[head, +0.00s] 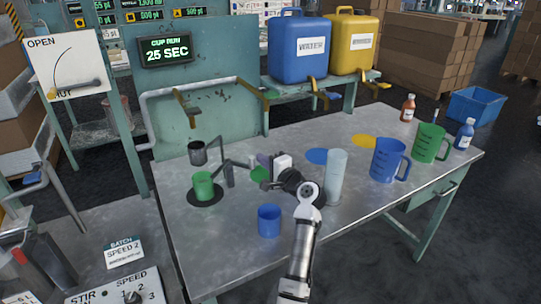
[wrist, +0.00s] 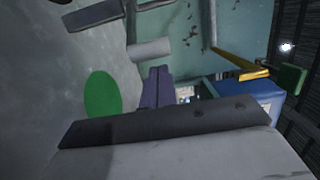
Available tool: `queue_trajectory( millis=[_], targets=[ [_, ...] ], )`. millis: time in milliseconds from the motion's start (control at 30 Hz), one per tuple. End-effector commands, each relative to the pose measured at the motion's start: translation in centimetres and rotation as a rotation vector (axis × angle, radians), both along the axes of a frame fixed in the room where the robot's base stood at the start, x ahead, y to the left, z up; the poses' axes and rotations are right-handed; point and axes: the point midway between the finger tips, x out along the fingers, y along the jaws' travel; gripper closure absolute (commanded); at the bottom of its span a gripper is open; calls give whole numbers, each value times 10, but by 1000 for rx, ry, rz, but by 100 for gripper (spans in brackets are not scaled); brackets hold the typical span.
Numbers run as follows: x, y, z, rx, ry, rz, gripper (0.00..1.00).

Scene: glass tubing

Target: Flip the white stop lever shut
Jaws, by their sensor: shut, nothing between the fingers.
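A short white cylinder, which looks like the stop lever (wrist: 150,50), shows in the wrist view just beyond my fingertips. In the head view the white piece (head: 252,161) is small, between the dark stand (head: 229,172) and my gripper. My gripper (head: 263,160) has purple fingers, shut together and empty. In the wrist view my gripper (wrist: 160,70) points at the white piece with little or no gap; I cannot tell if they touch. Whether the lever stands open or shut is not clear.
A green cup (head: 204,186) sits on a dark round base left of the stand. A green disc (wrist: 103,95) lies beside my fingers. A blue cup (head: 269,221), a clear cylinder (head: 336,178) and a blue jug (head: 388,160) stand nearby. The table's front left is clear.

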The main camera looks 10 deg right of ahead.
Motion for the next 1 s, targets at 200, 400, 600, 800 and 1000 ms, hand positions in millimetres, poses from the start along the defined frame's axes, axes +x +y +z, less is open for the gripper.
queue_trajectory(
  millis=[200, 400, 600, 800, 1000],
  targets=[
    [-7, 6, 0, 0, 0, 0, 100],
    [-7, 7, 0, 0, 0, 0, 100],
    [-15, 12, 1, -1, 0, 1, 100],
    [-30, 22, 0, 0, 0, 1, 100],
    [-31, 22, 0, 0, 0, 1, 100]
  ],
)
